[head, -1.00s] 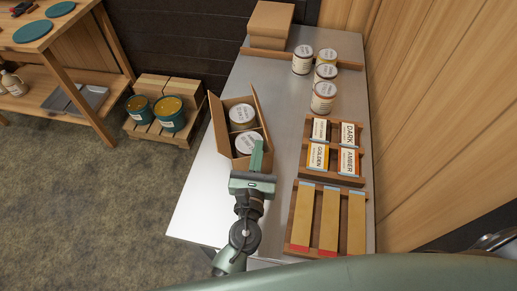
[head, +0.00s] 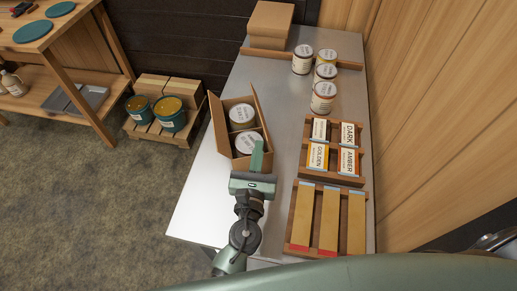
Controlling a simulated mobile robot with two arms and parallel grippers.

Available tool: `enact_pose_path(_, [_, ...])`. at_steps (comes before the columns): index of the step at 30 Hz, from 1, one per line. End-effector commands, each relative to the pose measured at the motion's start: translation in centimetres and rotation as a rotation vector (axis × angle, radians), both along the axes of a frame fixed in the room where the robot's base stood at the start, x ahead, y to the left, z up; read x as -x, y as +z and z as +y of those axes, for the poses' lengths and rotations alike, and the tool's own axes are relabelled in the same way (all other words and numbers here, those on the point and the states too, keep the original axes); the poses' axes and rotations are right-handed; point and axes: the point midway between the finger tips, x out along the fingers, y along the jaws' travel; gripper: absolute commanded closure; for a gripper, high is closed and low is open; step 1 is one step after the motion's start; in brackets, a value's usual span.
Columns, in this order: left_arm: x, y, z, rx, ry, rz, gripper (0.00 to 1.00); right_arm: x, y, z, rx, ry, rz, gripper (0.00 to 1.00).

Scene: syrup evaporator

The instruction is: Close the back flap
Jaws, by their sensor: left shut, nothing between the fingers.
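An open cardboard box (head: 223,132) stands on the metal table, left of its middle. Two labelled cans (head: 242,114) sit inside it, one behind the other. A long flap stands up along the box's left side, and another flap (head: 260,110) stands up along its right side. I cannot tell for certain which one is the back flap. My left gripper (head: 257,155) is shut and empty at the box's near right corner. Its fingers hide part of that corner, and I cannot tell whether they touch the box. My right gripper is not in view.
Several cans (head: 323,97) stand at the back right of the metal table (head: 205,205). Label racks (head: 331,178) and a rack of strips (head: 329,218) line its right side. A closed carton (head: 270,22) sits at the far end. The table's front left is clear.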

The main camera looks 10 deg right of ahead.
Motion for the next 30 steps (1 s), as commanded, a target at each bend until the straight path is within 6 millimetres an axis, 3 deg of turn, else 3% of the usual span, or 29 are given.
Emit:
enact_pose_path(7, [0.0,0.0,0.0,0.000,0.000,0.000,1.00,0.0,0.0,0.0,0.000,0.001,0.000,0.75])
enact_pose_path(10, [0.0,0.0,0.0,0.000,0.000,0.000,0.75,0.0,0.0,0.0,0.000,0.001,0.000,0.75])
enact_pose_path(21, [0.4,-0.1,0.1,0.000,0.000,0.001,0.75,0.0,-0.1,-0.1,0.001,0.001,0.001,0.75])
enact_pose_path(30, [4.8,-0.3,1.6,0.000,0.000,0.002,0.75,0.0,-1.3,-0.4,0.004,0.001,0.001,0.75])
